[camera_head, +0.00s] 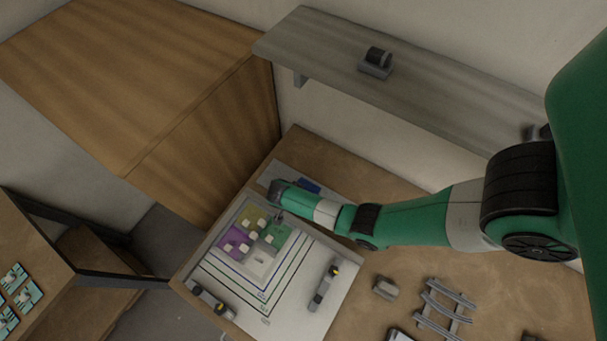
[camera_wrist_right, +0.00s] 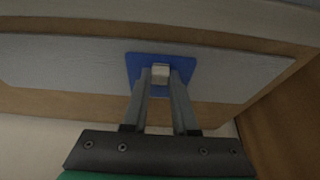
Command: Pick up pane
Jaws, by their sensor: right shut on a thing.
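A blue pane (camera_wrist_right: 133,65) with a pale square knob (camera_wrist_right: 160,72) shows in the right wrist view. My right gripper (camera_wrist_right: 160,80) is shut on this knob, one finger on each side. Behind the pane is a long grey strip (camera_wrist_right: 60,62). In the head view, part of the blue pane (camera_head: 309,185) shows beside my right wrist, which hides the fingertips. Whether the pane touches the strip I cannot tell. My left gripper is not in view.
A white board (camera_head: 295,300) with nested outlines carries olive (camera_head: 246,211), purple (camera_head: 229,236) and green (camera_head: 281,235) panes with pale knobs. Two dark-tipped tools (camera_head: 325,287) (camera_head: 210,301) lie on it. A wooden cabinet (camera_head: 215,130) stands behind left; a grey shelf (camera_head: 440,95) hangs above.

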